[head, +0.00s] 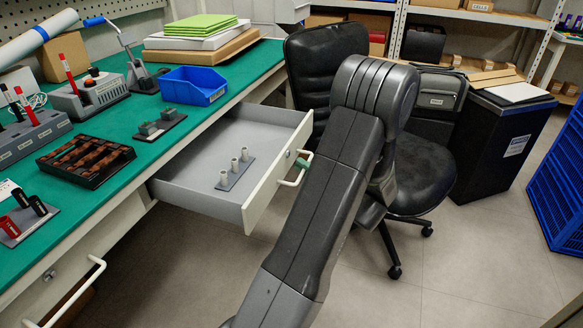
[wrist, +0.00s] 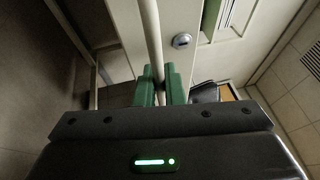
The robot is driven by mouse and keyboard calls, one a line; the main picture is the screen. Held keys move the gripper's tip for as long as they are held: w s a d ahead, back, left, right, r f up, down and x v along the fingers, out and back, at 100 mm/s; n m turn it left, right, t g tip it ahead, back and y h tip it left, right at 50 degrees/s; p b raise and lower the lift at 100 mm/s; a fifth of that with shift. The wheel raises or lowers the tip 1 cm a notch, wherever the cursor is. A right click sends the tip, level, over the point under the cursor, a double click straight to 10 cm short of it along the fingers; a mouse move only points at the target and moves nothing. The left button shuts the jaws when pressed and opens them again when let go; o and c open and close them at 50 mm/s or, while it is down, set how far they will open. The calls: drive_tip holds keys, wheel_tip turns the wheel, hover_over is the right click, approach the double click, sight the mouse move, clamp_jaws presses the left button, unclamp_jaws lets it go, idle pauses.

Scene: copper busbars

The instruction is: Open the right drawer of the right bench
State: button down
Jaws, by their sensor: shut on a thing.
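The right drawer (head: 190,180) of the green-topped bench (head: 118,118) stands pulled far out, its grey inside showing. Its pale front (head: 262,196) carries a white bar handle (head: 291,183) and a round lock. In the wrist view the handle (wrist: 151,35) runs down between the green fingers of my gripper (wrist: 158,86), which is shut on it. In the head view only a bit of green fingertip (head: 304,160) shows at the handle; my arm hides the rest of the gripper. A small grey plate with three pale cylinders (head: 235,174) lies in the drawer.
A black office chair (head: 420,172) stands close behind my arm. A dark bin (head: 503,145) and blue crates (head: 562,170) are at the right. Another drawer handle (head: 72,292) is at lower left. The floor in front is clear.

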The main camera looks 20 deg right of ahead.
drive_tip(key=shift+s+d, duration=0.3)
drive_tip(key=c, duration=1.5)
unclamp_jaws()
drive_tip(key=p+v, duration=0.2)
drive_tip(key=v, duration=1.1)
drive_tip(key=shift+s+d, duration=0.25)
drive_tip(key=shift+s, duration=0.1)
